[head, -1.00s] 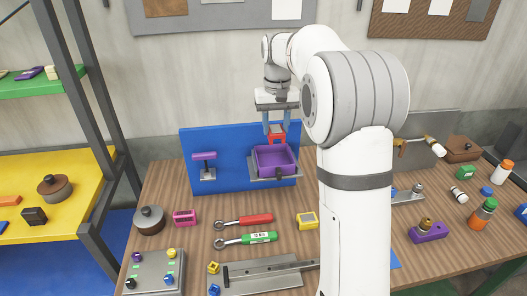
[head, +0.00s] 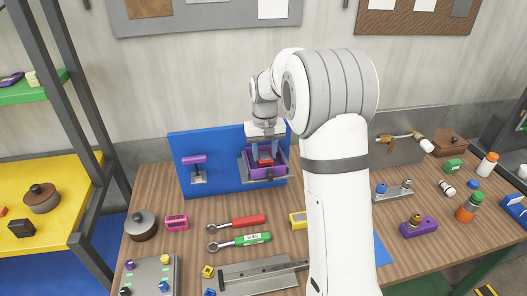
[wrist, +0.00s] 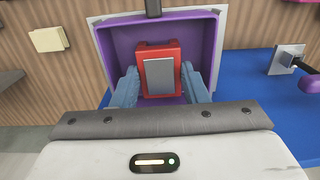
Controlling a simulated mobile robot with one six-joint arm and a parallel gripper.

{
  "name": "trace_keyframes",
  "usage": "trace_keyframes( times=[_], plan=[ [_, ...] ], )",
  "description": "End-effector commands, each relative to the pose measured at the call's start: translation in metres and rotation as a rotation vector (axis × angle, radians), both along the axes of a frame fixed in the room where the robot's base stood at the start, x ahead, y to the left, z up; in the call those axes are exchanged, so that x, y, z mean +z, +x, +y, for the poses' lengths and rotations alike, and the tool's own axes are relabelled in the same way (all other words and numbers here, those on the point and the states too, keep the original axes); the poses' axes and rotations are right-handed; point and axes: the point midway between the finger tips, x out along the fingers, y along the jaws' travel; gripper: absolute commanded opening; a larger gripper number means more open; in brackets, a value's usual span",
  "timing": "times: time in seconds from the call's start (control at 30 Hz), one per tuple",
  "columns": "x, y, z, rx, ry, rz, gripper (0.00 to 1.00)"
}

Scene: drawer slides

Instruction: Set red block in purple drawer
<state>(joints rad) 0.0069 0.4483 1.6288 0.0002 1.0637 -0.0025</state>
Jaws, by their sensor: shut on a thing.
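The purple drawer (head: 281,160) is an open-topped box on the front of the blue panel (head: 226,177), and it also shows in the wrist view (wrist: 207,43). My gripper (head: 265,156) points down into the drawer. It is shut on the red block (head: 265,154), with one blue-grey finger on each side. In the wrist view the red block (wrist: 171,46) has a grey face towards the camera and sits between the fingers, within the drawer's outline. I cannot tell whether the block touches the drawer floor.
A purple handle on a grey bracket (head: 196,172) stands left of the drawer on the blue panel. Two ratchet tools, red (head: 246,221) and green (head: 250,240), lie in front.

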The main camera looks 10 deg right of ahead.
Motion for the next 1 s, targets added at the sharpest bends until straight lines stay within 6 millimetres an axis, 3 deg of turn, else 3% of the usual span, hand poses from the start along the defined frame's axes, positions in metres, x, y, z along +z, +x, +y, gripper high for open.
trace_keyframes(
  times=[0.23,0.27,0.5,0.87,1.0],
  plan=[
    [-0.003,0.000,0.000,0.001,0.000,0.000,0.09],
    [-0.003,0.000,0.001,0.001,0.000,0.000,0.42],
    [-0.002,0.000,0.001,0.001,0.000,0.000,0.61],
    [0.005,0.000,0.001,0.002,0.000,-0.001,0.62],
    [0.028,0.001,0.001,0.002,0.000,-0.005,0.62]
  ],
)
